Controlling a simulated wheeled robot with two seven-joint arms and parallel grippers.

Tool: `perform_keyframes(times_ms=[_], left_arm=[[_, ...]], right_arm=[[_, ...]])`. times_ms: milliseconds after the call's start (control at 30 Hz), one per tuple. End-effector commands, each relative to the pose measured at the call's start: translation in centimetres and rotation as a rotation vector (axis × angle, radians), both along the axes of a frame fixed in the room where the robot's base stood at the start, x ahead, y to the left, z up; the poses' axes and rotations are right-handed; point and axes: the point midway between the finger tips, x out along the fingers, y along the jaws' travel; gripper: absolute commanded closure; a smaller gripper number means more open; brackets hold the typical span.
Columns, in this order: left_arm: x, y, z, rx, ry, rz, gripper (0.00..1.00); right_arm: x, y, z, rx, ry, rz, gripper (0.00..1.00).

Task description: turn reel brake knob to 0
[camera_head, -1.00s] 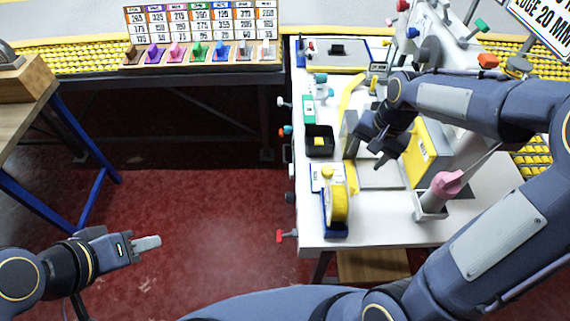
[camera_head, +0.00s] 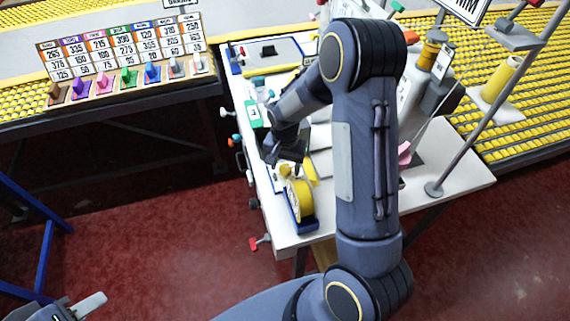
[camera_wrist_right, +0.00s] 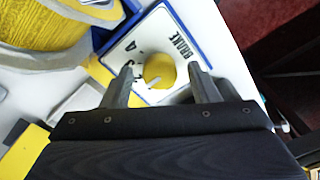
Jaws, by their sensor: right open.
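The brake knob is a round yellow knob (camera_wrist_right: 160,68) with a pale pointer mark, on a white plate lettered BRAKE (camera_wrist_right: 188,42) in a blue frame. In the right wrist view it lies between the two fingers of my right gripper (camera_wrist_right: 162,75), which is open with a finger on either side; I cannot tell if they touch it. In the head view my right gripper (camera_head: 285,150) is over the plate and largely hides it. The yellow tape reel (camera_head: 300,195) stands beside the plate in a blue holder. My left gripper (camera_head: 88,305) is at the lower left, away from the table.
The white table (camera_head: 275,228) carries the reel and a green-and-white box (camera_head: 252,112). A rack of coloured pegs (camera_head: 128,84) stands at the back left. A grey pole (camera_head: 470,130) rises at the right.

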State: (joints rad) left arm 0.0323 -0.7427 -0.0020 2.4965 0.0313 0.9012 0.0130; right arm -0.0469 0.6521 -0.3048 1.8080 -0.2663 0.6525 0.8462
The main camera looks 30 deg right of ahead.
Motion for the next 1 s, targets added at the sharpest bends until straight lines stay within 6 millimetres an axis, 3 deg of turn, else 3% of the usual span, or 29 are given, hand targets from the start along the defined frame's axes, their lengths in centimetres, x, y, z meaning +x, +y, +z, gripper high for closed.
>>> perform_keyframes(times_ms=[233, 567, 1000], left_arm=[[0.00, 0.00, 0.00, 0.000, 0.000, 0.000, 0.64], [0.00, 0.00, 0.00, 0.000, 0.000, 0.000, 0.64], [0.00, 0.00, -0.69, 0.000, 0.000, 0.000, 0.64]], right_arm=[[-0.01, 0.01, -0.09, 0.000, 0.000, 0.001, 0.47], [0.00, 0.01, -0.06, 0.000, 0.000, 0.001, 0.90], [0.01, 0.00, -0.15, 0.001, -0.001, 0.101, 0.90]])
